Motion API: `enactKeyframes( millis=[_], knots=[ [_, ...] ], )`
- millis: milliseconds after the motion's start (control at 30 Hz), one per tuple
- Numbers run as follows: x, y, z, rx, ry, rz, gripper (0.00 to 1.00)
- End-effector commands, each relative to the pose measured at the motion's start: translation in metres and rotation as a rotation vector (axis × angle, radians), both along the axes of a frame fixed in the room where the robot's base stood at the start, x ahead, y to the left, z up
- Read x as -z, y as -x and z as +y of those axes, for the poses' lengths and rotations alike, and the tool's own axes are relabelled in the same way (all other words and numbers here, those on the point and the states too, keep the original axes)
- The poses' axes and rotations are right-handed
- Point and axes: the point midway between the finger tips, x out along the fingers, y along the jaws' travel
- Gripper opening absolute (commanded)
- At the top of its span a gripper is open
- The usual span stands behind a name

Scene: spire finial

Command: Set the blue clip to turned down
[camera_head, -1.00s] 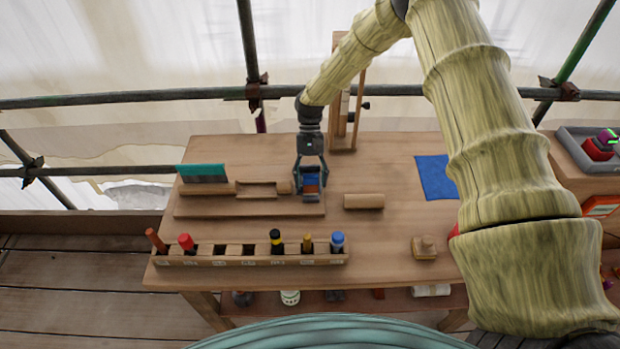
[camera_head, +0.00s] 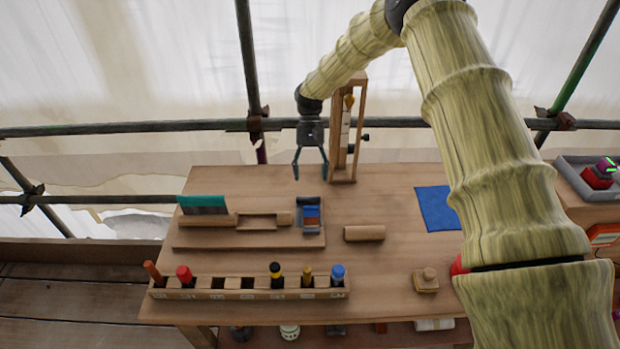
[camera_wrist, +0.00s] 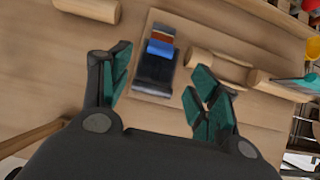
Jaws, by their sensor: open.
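The blue clip (camera_head: 311,212) sits at the right end of a low wooden board (camera_head: 240,240) on the workbench, on a small grey-black fixture with a reddish-brown part at its near end. In the wrist view, the blue clip (camera_wrist: 160,48) lies across the dark fixture (camera_wrist: 154,72), ahead of and between my fingers. I cannot tell whether it is turned up or down. My gripper (camera_head: 310,175) is open and empty, above and behind the fixture, apart from it; its two green-padded fingers also show in the wrist view (camera_wrist: 163,100).
A wooden cylinder (camera_head: 364,233) lies right of the board. A rack (camera_head: 225,294) of several tools stands at the front. A wooden frame (camera_head: 344,180) stands upright behind, close to my gripper. A blue cloth (camera_head: 437,208) lies to the right. The bench between cylinder and cloth is clear.

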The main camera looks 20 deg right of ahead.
Motion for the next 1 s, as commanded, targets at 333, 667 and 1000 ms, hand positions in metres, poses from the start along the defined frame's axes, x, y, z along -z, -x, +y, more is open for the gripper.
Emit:
enactKeyframes(
  millis=[333, 667, 1000],
  knots=[
    [0.001, -0.002, 0.004, 0.015, -0.01, -0.009, 0.62],
    [-0.004, -0.043, 0.075, 0.387, -0.202, -0.178, 0.62],
    [-0.044, -0.122, 0.122, 1.057, -0.379, -0.322, 0.62]
  ],
)
